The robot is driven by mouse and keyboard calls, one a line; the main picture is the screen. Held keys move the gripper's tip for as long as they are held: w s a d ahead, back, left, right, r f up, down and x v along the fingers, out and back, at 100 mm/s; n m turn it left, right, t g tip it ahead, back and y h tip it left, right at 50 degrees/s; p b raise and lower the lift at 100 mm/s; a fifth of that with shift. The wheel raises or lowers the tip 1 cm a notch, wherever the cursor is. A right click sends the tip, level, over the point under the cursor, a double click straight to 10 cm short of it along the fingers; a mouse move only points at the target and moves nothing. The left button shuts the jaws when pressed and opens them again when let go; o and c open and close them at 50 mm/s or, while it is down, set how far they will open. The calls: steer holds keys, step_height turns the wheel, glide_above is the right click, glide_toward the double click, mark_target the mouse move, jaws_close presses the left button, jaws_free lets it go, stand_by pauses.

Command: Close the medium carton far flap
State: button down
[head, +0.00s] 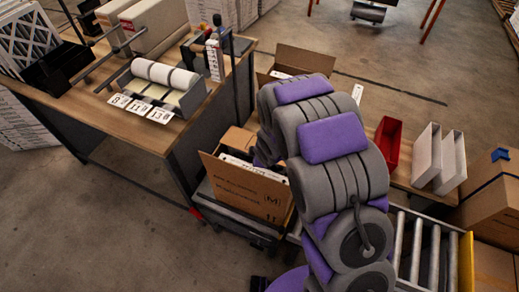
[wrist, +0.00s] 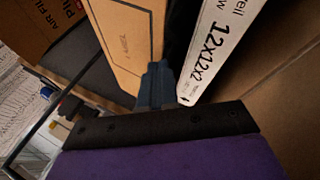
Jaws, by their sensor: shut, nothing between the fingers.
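The medium carton, marked (M) (head: 245,190), stands left of my arm in the head view. Its top is at least partly open, and a white box edge (head: 250,168) shows inside. My gripper is hidden in the head view. In the wrist view my gripper (wrist: 156,85) is shut and empty, between a tan printed panel (wrist: 125,40) and a white box marked 12x12x2 (wrist: 215,50). I cannot tell whether it touches either.
A workbench (head: 130,125) with label rolls stands at the left. Another open carton (head: 305,60) is behind my arm. A red bin (head: 387,145) and white trays (head: 440,160) sit at right, above a roller conveyor (head: 430,245). Open floor lies at the lower left.

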steer(key=shift+s+d+f, duration=0.1)
steer(key=shift+s+f, duration=0.25)
steer(key=shift+f, duration=0.2)
steer(key=shift+s+d+f, duration=0.1)
steer(key=shift+s+f, duration=0.2)
steer(key=shift+f, duration=0.2)
steer(key=shift+w, duration=0.15)
